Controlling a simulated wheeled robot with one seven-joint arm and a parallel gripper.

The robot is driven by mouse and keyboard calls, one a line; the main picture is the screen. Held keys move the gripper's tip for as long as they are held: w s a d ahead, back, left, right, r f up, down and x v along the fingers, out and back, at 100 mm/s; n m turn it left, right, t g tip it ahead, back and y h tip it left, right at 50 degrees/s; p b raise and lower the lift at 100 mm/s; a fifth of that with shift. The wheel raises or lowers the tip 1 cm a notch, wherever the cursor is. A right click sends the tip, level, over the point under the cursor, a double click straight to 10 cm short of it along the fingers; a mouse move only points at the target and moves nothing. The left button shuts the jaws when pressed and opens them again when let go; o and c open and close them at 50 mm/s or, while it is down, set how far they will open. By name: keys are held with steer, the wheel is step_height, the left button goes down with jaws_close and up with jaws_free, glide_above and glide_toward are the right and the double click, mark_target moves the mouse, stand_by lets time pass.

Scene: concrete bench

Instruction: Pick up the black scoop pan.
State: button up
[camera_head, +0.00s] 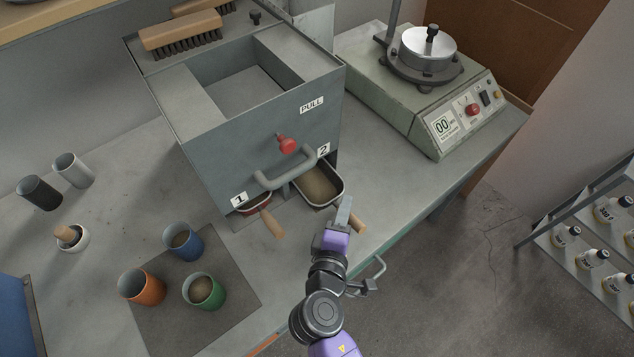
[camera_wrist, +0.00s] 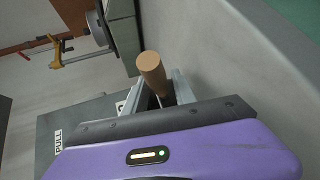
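The black scoop pan (camera_head: 327,200) has a dark body with a pale rim and holds brown grainy material. It sits in the opening marked 2 of the grey box. Its wooden handle (camera_head: 359,223) points toward the front right and is partly hidden behind my gripper (camera_head: 343,212). In the wrist view the wooden handle (camera_wrist: 152,72) stands up between the two grey fingers of my gripper (camera_wrist: 160,92). The fingers look apart, with a dark gap beside the handle. I see no clear grip on it.
A red scoop pan (camera_head: 253,204) with a wooden handle is in opening 1, left of the black one. The grey box (camera_head: 215,130) has a handle bar (camera_head: 285,172) just above. A green-grey machine (camera_head: 430,100) stands right. Blue, orange and green cups (camera_head: 204,290) stand front left.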

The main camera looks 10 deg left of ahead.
steer(key=shift+w, duration=0.1)
steer(key=shift+c, duration=0.4)
jaws_close()
stand_by(1.0)
